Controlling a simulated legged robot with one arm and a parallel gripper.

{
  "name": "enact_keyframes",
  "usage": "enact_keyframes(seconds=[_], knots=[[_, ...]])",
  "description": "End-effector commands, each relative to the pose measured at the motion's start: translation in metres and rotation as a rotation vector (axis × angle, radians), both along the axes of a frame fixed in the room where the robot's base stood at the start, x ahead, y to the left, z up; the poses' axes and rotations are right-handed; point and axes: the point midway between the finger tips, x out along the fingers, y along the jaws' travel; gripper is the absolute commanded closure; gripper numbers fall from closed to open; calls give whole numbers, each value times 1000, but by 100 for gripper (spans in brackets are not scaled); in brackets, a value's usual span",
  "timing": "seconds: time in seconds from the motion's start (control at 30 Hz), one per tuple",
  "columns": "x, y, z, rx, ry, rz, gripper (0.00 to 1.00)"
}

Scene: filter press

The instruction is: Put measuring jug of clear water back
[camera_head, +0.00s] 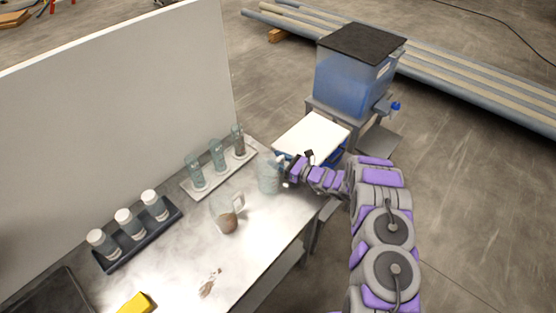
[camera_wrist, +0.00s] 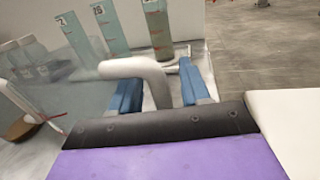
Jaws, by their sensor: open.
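The clear measuring jug (camera_head: 268,174) stands upright on the bench near its right end. Its water level cannot be made out. My gripper (camera_head: 286,172) is at the jug's right side, by the handle. In the wrist view, the jug's pale handle (camera_wrist: 135,67) curves down between the two blue fingers of my gripper (camera_wrist: 158,76). The fingers are apart, and I cannot tell whether either touches the handle. A second jug (camera_head: 226,217) with brown contents stands closer to the front on the bench.
A white rack (camera_head: 222,176) holds 3 graduated cylinders behind the jug. A dark tray (camera_head: 136,240) holds white-capped bottles at left. A white-topped stand (camera_head: 312,136) and a blue water tank (camera_head: 352,75) are beyond.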

Motion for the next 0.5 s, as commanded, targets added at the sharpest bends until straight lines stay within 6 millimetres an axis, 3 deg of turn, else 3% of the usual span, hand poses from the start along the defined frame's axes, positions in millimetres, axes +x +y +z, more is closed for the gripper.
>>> enact_keyframes(seconds=[0.27, 0.5], knots=[[-3, -9, 2, -1, 0, -3, 54], [-24, -49, 2, 0, 4, -7, 54]])
